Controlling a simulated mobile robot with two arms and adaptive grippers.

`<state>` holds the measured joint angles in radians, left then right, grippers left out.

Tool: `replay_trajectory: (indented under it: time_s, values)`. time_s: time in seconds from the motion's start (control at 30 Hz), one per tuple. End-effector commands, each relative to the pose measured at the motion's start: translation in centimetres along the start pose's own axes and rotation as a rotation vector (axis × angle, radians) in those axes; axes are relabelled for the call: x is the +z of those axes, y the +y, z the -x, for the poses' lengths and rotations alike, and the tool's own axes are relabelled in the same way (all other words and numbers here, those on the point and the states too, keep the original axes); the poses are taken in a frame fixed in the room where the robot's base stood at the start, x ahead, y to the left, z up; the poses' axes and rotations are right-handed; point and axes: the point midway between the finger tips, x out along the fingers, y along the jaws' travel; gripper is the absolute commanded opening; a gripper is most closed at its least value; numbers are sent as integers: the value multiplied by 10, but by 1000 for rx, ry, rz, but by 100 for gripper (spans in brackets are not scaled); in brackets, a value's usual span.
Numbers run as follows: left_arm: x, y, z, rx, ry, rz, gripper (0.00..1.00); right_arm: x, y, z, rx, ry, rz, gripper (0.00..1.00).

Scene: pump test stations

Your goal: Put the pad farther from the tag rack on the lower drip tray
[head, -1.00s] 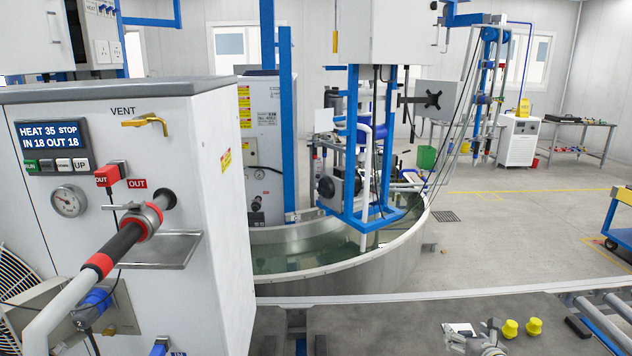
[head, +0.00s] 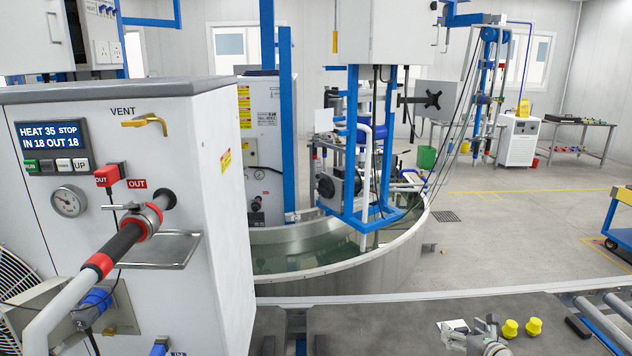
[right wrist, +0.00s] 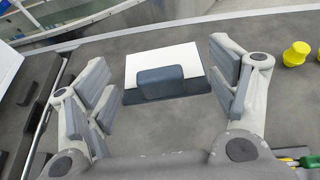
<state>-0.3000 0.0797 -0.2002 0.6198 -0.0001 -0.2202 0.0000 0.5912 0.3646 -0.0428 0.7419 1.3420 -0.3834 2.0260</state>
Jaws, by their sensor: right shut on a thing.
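My right gripper (head: 487,338) is low at the bottom edge of the head view, over the grey bench. The white pad also shows in the head view (head: 447,328), left of the gripper. A metal drip tray (head: 165,252) sticks out below the OUT valve on the white cabinet. I cannot make out a tag rack or a second drip tray. My left gripper is not in view.
Two yellow knobs (head: 533,327) and a black block (head: 578,326) lie right of the gripper on the bench (head: 385,322). Metal rollers (head: 605,322) are at far right. A round water tank (head: 400,258) stands behind. The bench middle is clear.

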Motion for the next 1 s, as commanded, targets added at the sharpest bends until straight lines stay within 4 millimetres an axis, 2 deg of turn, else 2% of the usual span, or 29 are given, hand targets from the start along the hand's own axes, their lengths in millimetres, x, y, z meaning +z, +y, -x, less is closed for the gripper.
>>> replay_trajectory:
  time_s: [0.17,0.27,0.4,0.5,0.6,0.87,1.0]
  values:
    - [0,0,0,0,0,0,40,-20,28,-2,87,1,31,54]
    - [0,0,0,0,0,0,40,-38,56,1,168,0,59,54]
    - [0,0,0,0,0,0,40,-69,108,22,328,-1,132,54]
    - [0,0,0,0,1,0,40,-84,139,44,432,-1,178,54]
    - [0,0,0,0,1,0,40,-93,162,67,518,-2,215,54]
    - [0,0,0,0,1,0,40,-105,199,122,703,-3,292,54]
    - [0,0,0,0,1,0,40,-83,210,134,742,-7,311,54]
